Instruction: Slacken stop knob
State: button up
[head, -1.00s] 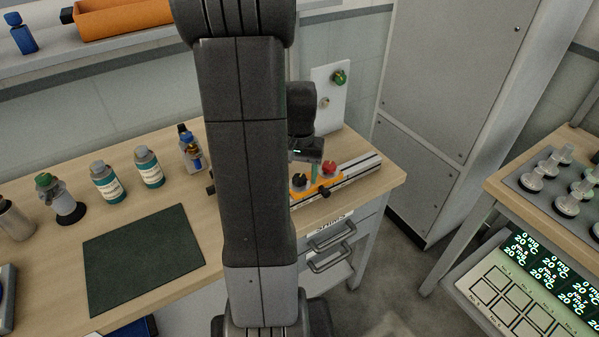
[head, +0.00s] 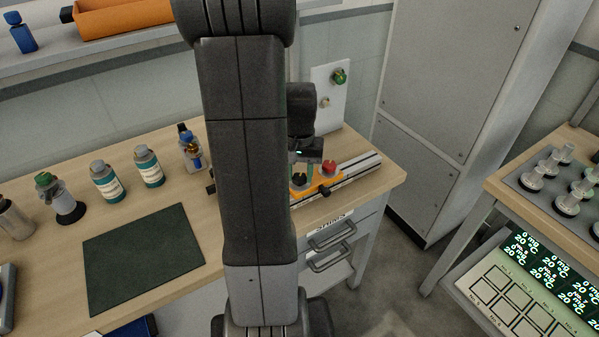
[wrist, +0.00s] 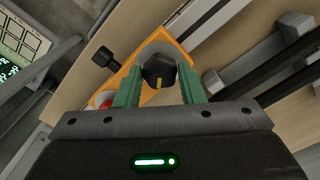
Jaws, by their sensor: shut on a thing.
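An orange carriage (head: 325,184) sits on a metal rail (head: 358,167) at the right end of the bench. It bears a dark knob (head: 300,180) and a red knob (head: 328,168). In the wrist view the dark knob (wrist: 158,71) has a yellow mark and stands between the green fingers of my gripper (wrist: 159,82), which is shut on it. A smaller black side knob (wrist: 103,57) sticks out from the carriage's edge. The red knob (wrist: 104,103) is mostly hidden behind a finger there. My arm hides part of the rail in the head view.
A white upright panel with a green knob (head: 339,77) stands behind the rail. A tall grey cabinet (head: 452,75) stands right of the bench, with floor between.

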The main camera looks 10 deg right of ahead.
aim_at(300, 176)
jog(key=shift+n+b, duration=0.3)
jog(key=shift+n, duration=2.8)
jog(key=o, duration=1)
jog(key=shift+r, duration=0.15)
notch_tip(300, 176, up, 14)
jog(key=shift+f, duration=0.15)
